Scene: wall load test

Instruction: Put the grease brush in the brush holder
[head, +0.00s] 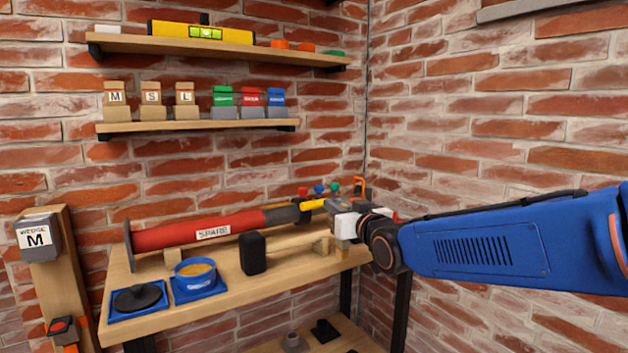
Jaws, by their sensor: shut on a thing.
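My gripper (335,206) is over the right end of the wooden bench, at the far end of my blue arm. It is shut on what seems to be the grease brush, whose yellow part (314,204) sticks out to the left of the jaws. The brush's far end meets the dark end of a red cylinder in the picture; whether they touch I cannot tell. The rest of the brush is hidden by my gripper or too small to make out. I cannot pick out the brush holder for sure; an orange hooked piece (360,183) shows just behind my gripper.
The bench (185,320) carries the red cylinder marked SPARE (190,231), a black block (253,253) with a wooden handle beside it, a blue pot (194,281) and a black lid (139,297). Coloured knobs (320,188) stand behind. Brick walls close in behind and right.

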